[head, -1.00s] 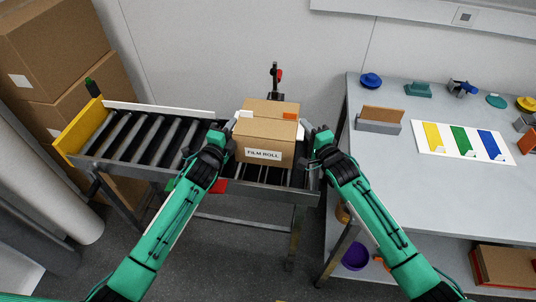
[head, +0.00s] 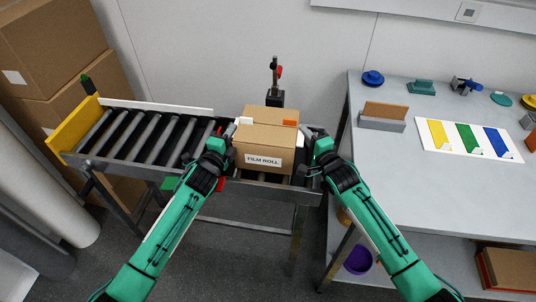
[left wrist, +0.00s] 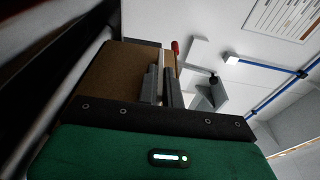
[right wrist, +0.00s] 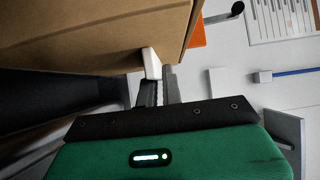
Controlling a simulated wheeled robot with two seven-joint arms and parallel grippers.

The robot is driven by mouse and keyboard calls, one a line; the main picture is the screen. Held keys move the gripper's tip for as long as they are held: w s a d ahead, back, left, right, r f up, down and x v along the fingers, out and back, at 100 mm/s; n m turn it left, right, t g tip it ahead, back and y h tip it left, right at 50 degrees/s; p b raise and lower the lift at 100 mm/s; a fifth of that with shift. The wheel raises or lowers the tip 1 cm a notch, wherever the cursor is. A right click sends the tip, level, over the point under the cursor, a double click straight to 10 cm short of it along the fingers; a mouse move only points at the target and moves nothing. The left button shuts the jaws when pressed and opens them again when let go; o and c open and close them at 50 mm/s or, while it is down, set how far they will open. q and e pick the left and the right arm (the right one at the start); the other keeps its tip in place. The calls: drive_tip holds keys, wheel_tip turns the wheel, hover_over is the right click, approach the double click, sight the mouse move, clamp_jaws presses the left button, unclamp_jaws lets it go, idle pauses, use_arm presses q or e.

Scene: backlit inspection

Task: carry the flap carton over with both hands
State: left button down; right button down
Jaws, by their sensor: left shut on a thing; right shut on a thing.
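The flap carton (head: 262,143) is a brown box labelled FILM ROLL, with an orange patch on its top. It is over the right end of the roller conveyor; I cannot tell whether it touches the rollers. My left gripper (head: 229,133) is at its left side and my right gripper (head: 311,135) at its right side. Both are shut on the carton at small white side tabs. The right tab (right wrist: 152,63) shows between the fingers in the right wrist view. The carton (left wrist: 110,75) also fills part of the left wrist view.
The roller conveyor (head: 128,137) has a yellow end plate (head: 73,124) at left and free rollers left of the carton. A black post (head: 274,98) stands behind the carton. A grey table (head: 400,175) at right has clear room at its front left.

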use_arm(q)
drive_tip(key=c, duration=1.6)
unclamp_jaws()
use_arm(e)
drive_tip(key=c, duration=1.6)
unclamp_jaws()
use_arm(q)
drive_tip(key=o, duration=0.8)
use_arm(e)
drive_tip(key=shift+o, duration=0.2)
use_arm(q)
drive_tip(key=shift+o, duration=0.2)
drive_tip(key=shift+a, duration=0.1)
drive_tip(key=a, duration=0.7)
drive_tip(key=shift+s, duration=0.35)
use_arm(e)
drive_tip(key=o, duration=0.8)
use_arm(q)
drive_tip(key=shift+d, duration=0.1)
use_arm(e)
drive_tip(key=v, duration=1.2)
